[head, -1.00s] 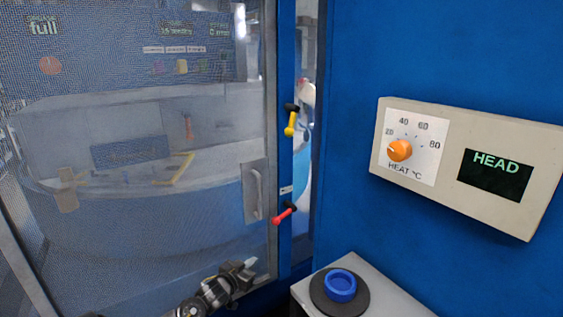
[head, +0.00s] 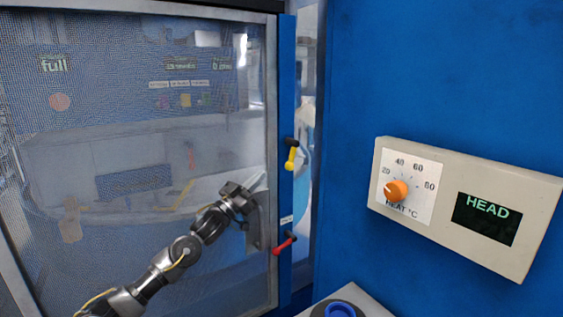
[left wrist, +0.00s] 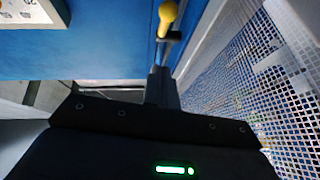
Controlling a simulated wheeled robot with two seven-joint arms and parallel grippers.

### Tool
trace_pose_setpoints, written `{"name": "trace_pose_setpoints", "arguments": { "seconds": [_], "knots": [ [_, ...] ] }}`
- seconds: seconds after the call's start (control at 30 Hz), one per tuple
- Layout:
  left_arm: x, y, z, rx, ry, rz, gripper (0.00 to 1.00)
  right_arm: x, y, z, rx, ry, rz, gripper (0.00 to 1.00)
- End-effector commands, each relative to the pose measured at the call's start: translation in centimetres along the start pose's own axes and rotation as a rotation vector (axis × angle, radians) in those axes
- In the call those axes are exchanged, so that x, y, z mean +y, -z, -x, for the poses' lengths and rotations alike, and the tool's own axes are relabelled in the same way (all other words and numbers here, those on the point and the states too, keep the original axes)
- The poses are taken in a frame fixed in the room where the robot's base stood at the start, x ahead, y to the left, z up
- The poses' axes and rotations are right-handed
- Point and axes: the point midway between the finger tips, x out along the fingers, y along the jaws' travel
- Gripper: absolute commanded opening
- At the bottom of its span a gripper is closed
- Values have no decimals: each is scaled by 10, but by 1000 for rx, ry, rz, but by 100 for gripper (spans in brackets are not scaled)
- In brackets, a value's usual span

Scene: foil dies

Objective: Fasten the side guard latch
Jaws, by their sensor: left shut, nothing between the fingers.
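The mesh guard door (head: 120,240) stands at the left, its frame against a blue post (head: 286,100). Two levers sit on the post. The upper, yellow lever (head: 291,160) hangs down from a black pivot. The lower, red lever (head: 283,245) slants down to the left towards the door frame. A small label between them is unreadable. My left gripper (head: 260,181) is shut and empty in front of the door's right side, left of and slightly below the yellow lever. My right gripper is out of view.
A pull handle on the door is partly hidden behind my left gripper. A beige box with an orange heat dial (head: 396,190) and a display reading HEAD (head: 487,218) is on the blue wall. A blue button (head: 340,310) is at the bottom edge.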

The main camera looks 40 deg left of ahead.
Motion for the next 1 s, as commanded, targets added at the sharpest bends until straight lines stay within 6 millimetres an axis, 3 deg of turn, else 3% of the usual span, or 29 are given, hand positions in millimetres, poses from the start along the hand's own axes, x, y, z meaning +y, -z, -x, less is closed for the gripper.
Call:
{"name": "trace_pose_setpoints", "arguments": {
  "seconds": [0.03,0.3,0.4,0.63,1.0],
  "knots": [
    [-1,7,-15,3,1,1,0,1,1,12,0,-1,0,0],
    [-1,6,-70,1,2,0,0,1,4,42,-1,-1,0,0],
    [-1,-8,-80,-2,4,3,0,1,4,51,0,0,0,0],
    [-1,-25,-93,-2,1,1,0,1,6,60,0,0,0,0],
    [0,-29,-94,-2,1,-1,0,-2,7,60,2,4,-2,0]
  ]
}}
